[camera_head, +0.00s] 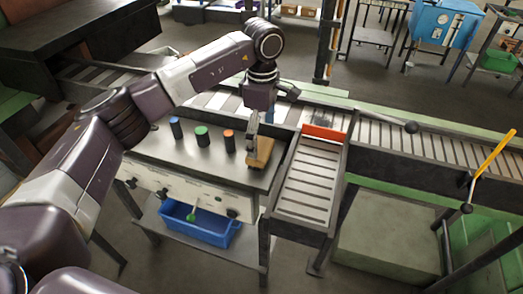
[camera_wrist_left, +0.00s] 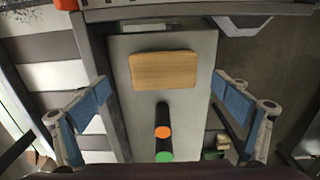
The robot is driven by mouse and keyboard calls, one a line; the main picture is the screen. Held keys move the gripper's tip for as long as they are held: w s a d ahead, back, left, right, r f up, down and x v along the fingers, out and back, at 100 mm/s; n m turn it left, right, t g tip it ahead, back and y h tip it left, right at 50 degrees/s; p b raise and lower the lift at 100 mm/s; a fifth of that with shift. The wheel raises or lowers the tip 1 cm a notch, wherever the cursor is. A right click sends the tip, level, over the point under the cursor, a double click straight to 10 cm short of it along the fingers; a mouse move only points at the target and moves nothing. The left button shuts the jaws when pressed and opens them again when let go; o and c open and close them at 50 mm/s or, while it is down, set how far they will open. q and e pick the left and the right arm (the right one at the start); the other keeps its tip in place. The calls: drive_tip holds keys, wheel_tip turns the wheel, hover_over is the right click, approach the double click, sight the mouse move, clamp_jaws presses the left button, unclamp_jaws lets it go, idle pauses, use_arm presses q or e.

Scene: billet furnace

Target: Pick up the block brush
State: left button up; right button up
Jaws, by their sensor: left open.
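The block brush (camera_head: 262,152) is a tan wooden block at the right end of the grey bench top. In the left wrist view the brush (camera_wrist_left: 163,70) lies flat with its wooden face up; any bristles are hidden. My left gripper (camera_head: 251,136) points down at the brush and partly covers it in the head view. In the left wrist view its blue-padded fingers (camera_wrist_left: 160,88) are wide open, one on each side of the brush, with nothing held. I cannot tell the exact height left between fingertips and brush. My right gripper is not in view.
Blue-topped (camera_head: 176,128), green-topped (camera_head: 202,136) and orange-topped (camera_head: 229,141) dark cylinders stand left of the brush. A roller conveyor (camera_head: 308,180) with a red-orange bar (camera_head: 323,133) adjoins the bench's right side. A blue bin (camera_head: 200,226) sits on the shelf below.

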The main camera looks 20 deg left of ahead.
sight(261, 147)
use_arm(q)
drive_tip(key=f+p, duration=0.1)
drive_tip(key=f, duration=0.2)
drive_tip(key=f+p, duration=0.1)
drive_tip(key=shift+s+a+f+p, duration=0.1)
drive_tip(key=shift+s+f+p, duration=0.05)
drive_tip(key=shift+s+p, duration=0.2)
drive_tip(key=shift+w+f, duration=0.1)
drive_tip(key=shift+f, duration=0.55)
drive_tip(key=c, duration=1.3)
drive_tip(key=shift+c, duration=0.2)
drive_tip(key=shift+r, duration=0.1)
drive_tip(key=shift+w+r, duration=0.1)
drive_tip(key=shift+r, duration=0.5)
wheel_tip(261, 147, up, 19)
drive_tip(key=b, duration=0.5)
drive_tip(key=shift+f, duration=0.15)
